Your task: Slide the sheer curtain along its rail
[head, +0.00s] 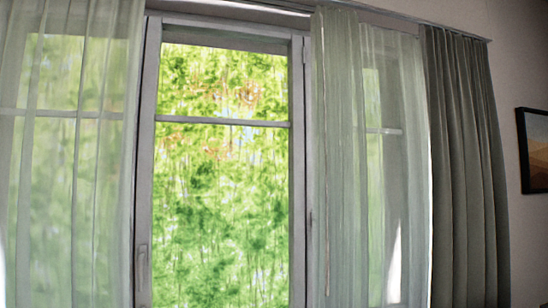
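A sheer, pale green curtain hangs in two panels in front of a window. The left sheer panel (70,150) covers the left part of the window, and its left side runs out of the picture. The right sheer panel (340,160) covers the right part, with denser folds at its left edge. The rail (250,10) runs along the top, above the window. Between the panels the middle pane is uncovered. The lower ends of both panels are below the picture. My gripper is not in view.
A thicker grey-green drape (465,170) hangs gathered right of the right sheer panel. A framed picture (535,150) is on the wall at the far right. The window frame (148,170) has a handle (142,262) at its lower left. The floor is not visible.

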